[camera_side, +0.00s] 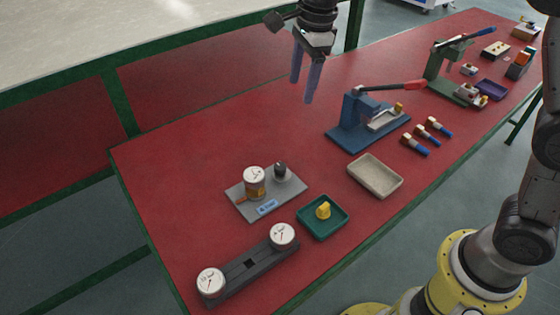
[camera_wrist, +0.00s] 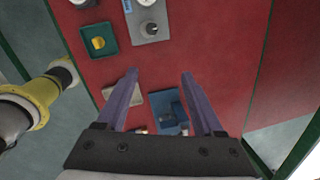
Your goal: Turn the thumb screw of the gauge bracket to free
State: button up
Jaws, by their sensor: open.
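The gauge bracket is a grey plate (camera_side: 240,205) on the red table, left of centre in the side view. A round white-faced gauge (camera_side: 254,176) stands on it, and a dark knob, seemingly the thumb screw (camera_side: 281,170), sits at its back right. A blue label lies along its front. In the wrist view the plate (camera_wrist: 160,12) is at the top, with the dark knob (camera_wrist: 151,29) on it. My gripper (camera_side: 301,90) is open and empty, high above the table's back part, well apart from the knob. Its two purple fingers (camera_wrist: 159,74) point down.
A green tray (camera_side: 308,230) with a yellow piece and a dark rail (camera_side: 250,266) with two gauges lie in front. A beige tray (camera_side: 375,176), a blue lever press (camera_side: 350,132) and several blue-handled tools stand right. The table's back left is clear.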

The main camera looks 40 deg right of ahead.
jog(key=g, duration=0.2)
send_near(280, 166)
jog(key=shift+n, duration=0.4)
notch_tip(280, 166, down, 9)
jog(key=shift+s+a+r, duration=0.1)
jog(key=shift+a+r, duration=0.05)
jog(key=shift+r, duration=0.05)
grip_shut()
